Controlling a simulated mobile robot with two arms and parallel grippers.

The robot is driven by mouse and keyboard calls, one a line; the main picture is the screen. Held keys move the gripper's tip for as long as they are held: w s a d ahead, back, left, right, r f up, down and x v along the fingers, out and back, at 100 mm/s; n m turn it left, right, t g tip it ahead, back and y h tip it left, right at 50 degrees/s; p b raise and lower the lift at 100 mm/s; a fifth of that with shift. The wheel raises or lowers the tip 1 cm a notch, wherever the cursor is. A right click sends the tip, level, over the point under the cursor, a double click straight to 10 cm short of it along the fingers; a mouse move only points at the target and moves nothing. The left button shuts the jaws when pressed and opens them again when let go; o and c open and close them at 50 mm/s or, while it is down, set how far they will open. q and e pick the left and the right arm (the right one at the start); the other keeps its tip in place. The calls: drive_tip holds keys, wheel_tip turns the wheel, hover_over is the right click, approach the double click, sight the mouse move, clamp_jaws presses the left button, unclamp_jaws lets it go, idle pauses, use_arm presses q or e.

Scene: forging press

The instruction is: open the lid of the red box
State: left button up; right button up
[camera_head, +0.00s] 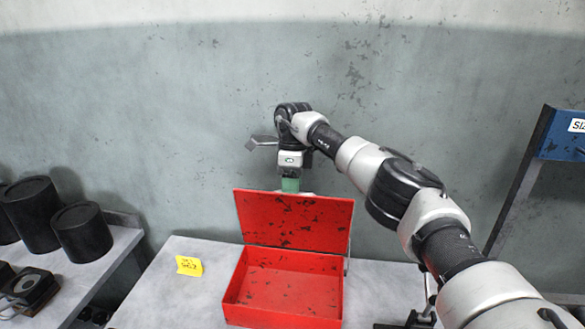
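The red box (283,297) stands on the grey table, and its empty inside shows. Its lid (293,222) stands raised, close to upright, along the back edge of the box. My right arm reaches in from the lower right. My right gripper (290,187) points down at the top edge of the lid, near its middle. The lid hides the fingertips, so I cannot tell whether they touch it or how far apart they are. My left gripper is not in view.
A yellow note (188,266) lies left of the box on the table (178,297). Black cylinders (82,232) stand on a side surface at the left. A blue panel (562,136) on a frame stands at the right. A grey wall (150,120) is behind.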

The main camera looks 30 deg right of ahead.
wheel_tip(320, 180, up, 9)
drive_tip(key=w, duration=0.1)
drive_tip(key=shift+d+f+p, duration=0.2)
drive_tip(key=shift+d+p, duration=0.2)
drive_tip(key=shift+d, duration=0.05)
